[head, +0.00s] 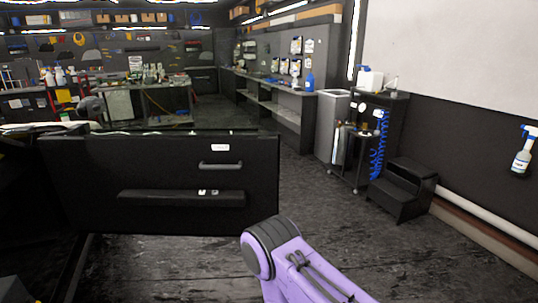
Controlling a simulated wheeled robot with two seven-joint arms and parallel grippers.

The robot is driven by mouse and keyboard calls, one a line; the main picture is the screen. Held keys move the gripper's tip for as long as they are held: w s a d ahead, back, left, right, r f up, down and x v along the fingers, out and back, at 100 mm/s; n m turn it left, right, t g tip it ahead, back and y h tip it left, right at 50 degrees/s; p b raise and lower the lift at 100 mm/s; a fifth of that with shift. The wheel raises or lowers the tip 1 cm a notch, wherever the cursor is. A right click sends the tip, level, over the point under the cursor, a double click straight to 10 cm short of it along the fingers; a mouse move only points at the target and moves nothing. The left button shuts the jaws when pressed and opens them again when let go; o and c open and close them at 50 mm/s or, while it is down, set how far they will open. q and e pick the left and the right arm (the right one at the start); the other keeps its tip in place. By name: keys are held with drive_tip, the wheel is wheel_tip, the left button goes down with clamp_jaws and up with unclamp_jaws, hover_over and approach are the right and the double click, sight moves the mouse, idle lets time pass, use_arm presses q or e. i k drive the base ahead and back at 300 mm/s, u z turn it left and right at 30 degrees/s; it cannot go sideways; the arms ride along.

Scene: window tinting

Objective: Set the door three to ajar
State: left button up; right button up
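A black door panel (90,180) fills the left and middle of the head view, with its inner face towards me. It has a grey pull handle (220,165), a small white label (220,147) too small to read, and an armrest ledge (160,197) with small light switches. The door stands out from a dark body at the left edge, with floor showing below it. A purple arm link of mine with a dark round joint is at the bottom, just right of the door. Neither of my grippers shows.
A black two-step stool (403,190), a black cart (375,130) with a coiled blue hose and a grey bin (332,125) stand by the right wall. A workbench (145,100) is farther back. The floor (310,190) right of the door is clear.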

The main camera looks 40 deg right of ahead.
sight(149, 180)
drive_tip(key=z, duration=2.05)
drive_tip(key=i, duration=1.95)
drive_tip(key=u, duration=1.05)
